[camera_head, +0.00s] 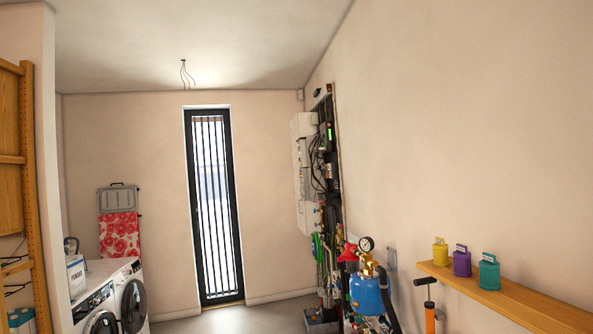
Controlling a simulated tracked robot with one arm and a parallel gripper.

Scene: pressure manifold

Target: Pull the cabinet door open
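No cabinet door can be made out for certain. A white box-like wall unit (303,175) hangs on the right wall toward the far corner, seen nearly edge-on. Beside it is a dark panel (328,150) with wires and small devices. I cannot tell whether either is the cabinet. A wooden frame with a panel (12,150) stands at the left edge, cut off by the picture. My gripper is not in view, so its state and its place relative to these things do not show.
A blue tank with a gauge (367,294) and an orange pump (429,315) stand low at the right. A wooden shelf (520,306) holds yellow, purple and teal weights. White washing machines (130,295) stand left. Some grey floor (230,319) is clear before the barred window (212,205).

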